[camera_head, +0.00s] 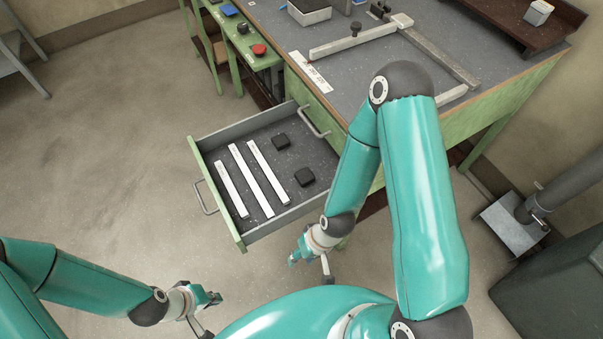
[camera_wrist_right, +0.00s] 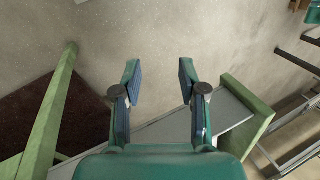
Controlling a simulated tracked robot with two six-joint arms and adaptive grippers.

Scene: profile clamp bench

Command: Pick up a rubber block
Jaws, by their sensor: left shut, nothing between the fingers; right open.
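Two black rubber blocks lie in the open drawer (camera_head: 200,143) in the head view. One block (camera_head: 280,141) is near the back of the drawer, the other block (camera_head: 304,176) nearer the right side. My right gripper (camera_head: 296,257) hangs outside the drawer, just off its near right corner, and is open and empty. Its spread fingers also show in the right wrist view (camera_wrist_right: 160,90), above the floor beside the drawer wall. My left gripper (camera_head: 217,299) is shut and empty over the floor at the lower left, apart from the drawer.
Three white strips (camera_head: 258,179) lie in the drawer left of the blocks. The workbench (camera_head: 350,85) behind carries a metal clamp (camera_head: 352,42). A small green table (camera_head: 263,60) with buttons stands left of it. The floor left of the drawer is clear.

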